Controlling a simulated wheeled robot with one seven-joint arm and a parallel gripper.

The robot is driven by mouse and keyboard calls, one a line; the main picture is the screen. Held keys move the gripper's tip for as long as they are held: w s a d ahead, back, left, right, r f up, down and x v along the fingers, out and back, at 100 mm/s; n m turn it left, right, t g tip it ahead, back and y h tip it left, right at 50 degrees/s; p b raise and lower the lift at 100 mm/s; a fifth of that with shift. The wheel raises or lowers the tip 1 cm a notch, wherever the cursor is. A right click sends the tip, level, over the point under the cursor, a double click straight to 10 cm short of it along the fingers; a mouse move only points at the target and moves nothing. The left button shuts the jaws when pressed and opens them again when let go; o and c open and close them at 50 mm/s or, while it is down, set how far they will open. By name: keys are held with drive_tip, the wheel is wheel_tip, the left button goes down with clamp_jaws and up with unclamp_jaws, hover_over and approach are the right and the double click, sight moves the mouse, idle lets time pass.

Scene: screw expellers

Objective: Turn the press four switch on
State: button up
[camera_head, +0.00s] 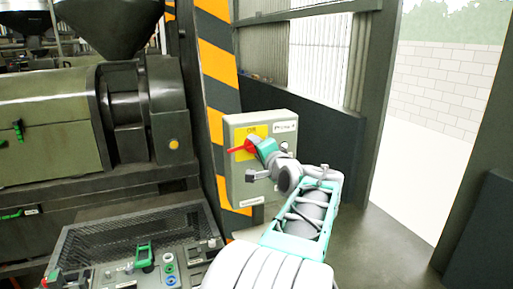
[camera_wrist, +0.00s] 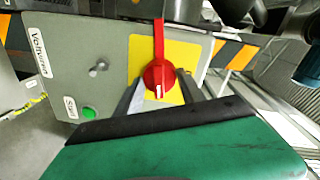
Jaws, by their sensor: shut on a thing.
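The press switch is a red rotary handle (camera_head: 241,149) on a yellow plate (camera_head: 258,131), fixed to a grey control box (camera_head: 240,190). A label at the box's upper right seems to read "Press 4". In the wrist view, the red switch (camera_wrist: 158,76) has a round hub and a long red arm pointing up in the picture. My gripper (camera_head: 256,148) reaches the box from the right, its fingers on either side of the hub. In the wrist view my gripper (camera_wrist: 160,92) is shut on the hub, and its green body hides the lower part of the picture.
The box also bears a silver knob (camera_wrist: 99,66) and a green button (camera_wrist: 89,113). A yellow-and-black striped post (camera_head: 218,65) stands behind its left side. A large green press (camera_head: 50,120) and a mesh-covered panel (camera_head: 130,240) stand at left. Open floor (camera_head: 385,240) lies to the right.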

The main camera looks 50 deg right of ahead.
drive_tip(key=shift+m+p, duration=0.3)
drive_tip(key=shift+m, duration=0.7)
drive_tip(key=o, duration=1.4)
drive_tip(key=shift+c, duration=0.2)
drive_tip(key=b+v, duration=0.2)
drive_tip(key=v, duration=0.5)
drive_tip(key=shift+s, duration=0.4)
drive_tip(key=shift+a, duration=0.1)
